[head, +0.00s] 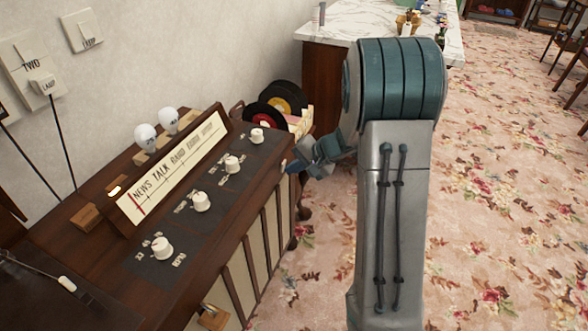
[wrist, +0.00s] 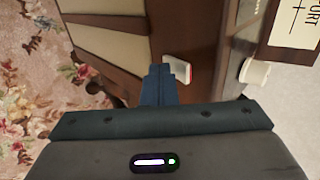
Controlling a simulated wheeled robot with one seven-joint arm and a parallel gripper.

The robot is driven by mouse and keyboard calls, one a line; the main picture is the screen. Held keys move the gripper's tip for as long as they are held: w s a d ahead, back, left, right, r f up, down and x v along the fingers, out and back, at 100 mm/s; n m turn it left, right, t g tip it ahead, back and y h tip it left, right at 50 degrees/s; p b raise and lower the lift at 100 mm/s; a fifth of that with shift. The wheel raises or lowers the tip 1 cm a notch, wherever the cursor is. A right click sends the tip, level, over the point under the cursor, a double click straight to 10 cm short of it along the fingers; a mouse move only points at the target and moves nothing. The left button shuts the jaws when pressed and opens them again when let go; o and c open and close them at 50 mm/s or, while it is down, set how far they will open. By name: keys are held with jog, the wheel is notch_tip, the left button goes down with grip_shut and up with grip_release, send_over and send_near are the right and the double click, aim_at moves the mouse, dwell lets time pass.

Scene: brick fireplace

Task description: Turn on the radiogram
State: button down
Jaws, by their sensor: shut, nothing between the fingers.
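The radiogram is a dark wooden cabinet (head: 95,240) with a cream tuning dial (head: 170,165) and several white knobs on a dark panel. The knob farthest along (head: 256,135) is closest to my gripper (head: 290,167). My gripper is shut and empty at the cabinet's front upper edge. In the wrist view, the shut fingers (wrist: 158,84) point at the wood beside a small white switch-like piece with a red edge (wrist: 177,69). They are very close to it; I cannot tell whether they touch. A white knob (wrist: 255,72) is farther right. That switch-like piece is not clearly visible in the head view.
Two light bulbs (head: 146,138) stand behind the dial, and records (head: 287,97) stand past the cabinet's far end. A marble-topped counter (head: 345,22) is at the back. Wall switches (head: 30,65) are at left. Floral carpet (head: 490,190) lies open at right.

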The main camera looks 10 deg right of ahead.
jog(key=shift+r, duration=0.1)
jog(key=shift+r+p, duration=0.3)
jog(key=shift+r, duration=0.45)
jog(key=s+d+f+p+v, duration=0.1)
jog(key=v, duration=1.2)
jog(key=shift+d+f, duration=0.2)
jog(key=shift+f, duration=0.1)
jog(key=shift+s, duration=0.1)
